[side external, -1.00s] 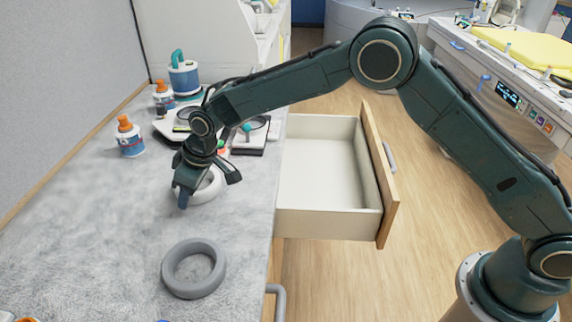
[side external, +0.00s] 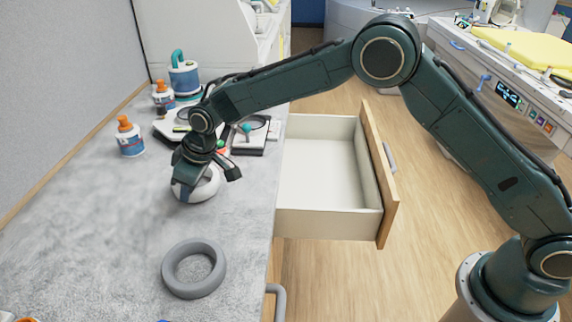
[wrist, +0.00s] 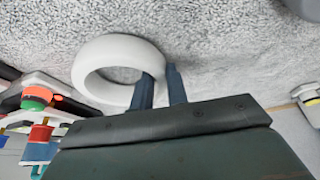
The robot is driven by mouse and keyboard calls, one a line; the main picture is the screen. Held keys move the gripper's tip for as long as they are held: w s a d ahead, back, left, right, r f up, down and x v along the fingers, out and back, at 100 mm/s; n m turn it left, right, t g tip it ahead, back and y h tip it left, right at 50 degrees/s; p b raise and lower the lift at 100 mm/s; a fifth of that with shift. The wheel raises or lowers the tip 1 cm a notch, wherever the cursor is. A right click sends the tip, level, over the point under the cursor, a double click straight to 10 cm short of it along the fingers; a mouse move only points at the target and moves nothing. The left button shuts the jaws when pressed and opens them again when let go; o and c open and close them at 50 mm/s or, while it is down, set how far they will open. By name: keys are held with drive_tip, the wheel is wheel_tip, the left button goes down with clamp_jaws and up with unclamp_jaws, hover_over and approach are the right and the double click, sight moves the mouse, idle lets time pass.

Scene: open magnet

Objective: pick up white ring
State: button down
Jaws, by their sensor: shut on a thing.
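The white ring (side external: 207,189) lies on the grey countertop near its right edge, partly hidden by my gripper in the side view. My gripper (side external: 188,187) is down at the ring. In the wrist view the white ring (wrist: 108,46) shows clearly, and my gripper (wrist: 161,80) has one blue finger inside its hole and the other outside. The fingers are shut on the ring's wall. The ring looks flat; I cannot tell whether it still touches the counter.
A grey ring (side external: 216,270) lies nearer on the counter (side external: 90,245). An open, empty drawer (side external: 325,222) juts out to the right. Orange-capped bottles (side external: 130,142), a blue-white container (side external: 184,78) and a dark-framed item (side external: 252,146) stand behind.

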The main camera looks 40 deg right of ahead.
wheel_tip(320, 180, up, 19)
drive_tip(key=shift+r, duration=0.2)
idle(0.4)
idle(0.5)
